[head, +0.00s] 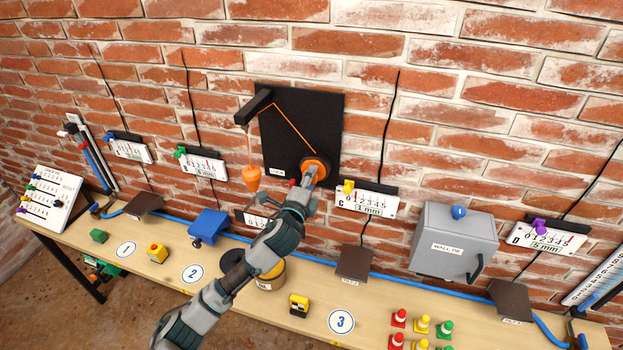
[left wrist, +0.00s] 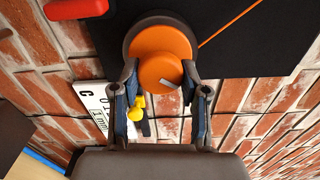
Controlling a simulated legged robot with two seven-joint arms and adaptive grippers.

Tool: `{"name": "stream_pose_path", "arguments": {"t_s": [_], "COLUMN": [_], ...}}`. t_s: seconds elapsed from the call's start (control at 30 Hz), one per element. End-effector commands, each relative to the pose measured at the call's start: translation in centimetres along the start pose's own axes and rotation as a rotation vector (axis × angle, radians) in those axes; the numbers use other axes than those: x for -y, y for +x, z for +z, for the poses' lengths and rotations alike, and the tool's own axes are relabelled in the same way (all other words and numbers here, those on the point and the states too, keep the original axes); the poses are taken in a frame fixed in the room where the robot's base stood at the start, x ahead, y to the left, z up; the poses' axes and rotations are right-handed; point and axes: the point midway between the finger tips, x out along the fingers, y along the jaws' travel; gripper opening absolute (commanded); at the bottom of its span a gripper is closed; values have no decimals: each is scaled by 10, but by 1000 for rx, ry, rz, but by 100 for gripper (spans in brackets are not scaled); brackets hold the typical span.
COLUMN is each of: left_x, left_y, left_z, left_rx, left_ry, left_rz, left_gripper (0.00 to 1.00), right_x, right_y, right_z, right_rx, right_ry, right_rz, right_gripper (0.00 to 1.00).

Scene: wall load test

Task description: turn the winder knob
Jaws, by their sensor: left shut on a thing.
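The winder knob is an orange round knob (left wrist: 160,72) on a dark-rimmed orange drum on a black wall panel (head: 285,125). In the head view the drum (head: 316,166) is partly hidden behind my left gripper (head: 308,180). In the left wrist view my left gripper (left wrist: 162,98) has its two fingers on either side of the knob and is shut on it. An orange cord runs from the drum up to a black bracket (head: 253,106) and down to a hanging orange plumb weight (head: 252,178). My right gripper is not in view.
A gauge marked C (head: 366,201) with a yellow slider is close to the right of the drum. A grey box (head: 453,241) hangs further right. The bench (head: 240,300) below holds a yellow-and-black block (head: 299,304), small cones and numbered discs. A red piece (left wrist: 75,8) shows near the panel.

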Motion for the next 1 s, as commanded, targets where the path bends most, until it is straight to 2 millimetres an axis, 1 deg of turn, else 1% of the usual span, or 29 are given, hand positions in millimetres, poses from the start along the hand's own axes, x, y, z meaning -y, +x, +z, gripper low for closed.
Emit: {"name": "stream_pose_path", "arguments": {"t_s": [0.03, 0.3, 0.5, 0.73, 1.0], "left_x": [-5, -6, -6, -7, -9], "left_y": [0, 0, 0, 0, 1], "left_z": [-1, -1, -1, 0, 0], "left_rx": [0, 1, 2, 3, 5], "left_ry": [-46, -292, -437, -548, -601], "left_rz": [11, 14, 16, 16, 19], "left_gripper": [10, 10, 10, 10, 10], "right_x": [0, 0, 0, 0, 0], "right_y": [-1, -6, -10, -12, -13], "right_z": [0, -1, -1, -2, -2], "right_rx": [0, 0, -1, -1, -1], "right_ry": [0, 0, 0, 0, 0], "right_rz": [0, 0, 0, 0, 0], "right_gripper": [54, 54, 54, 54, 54]}}
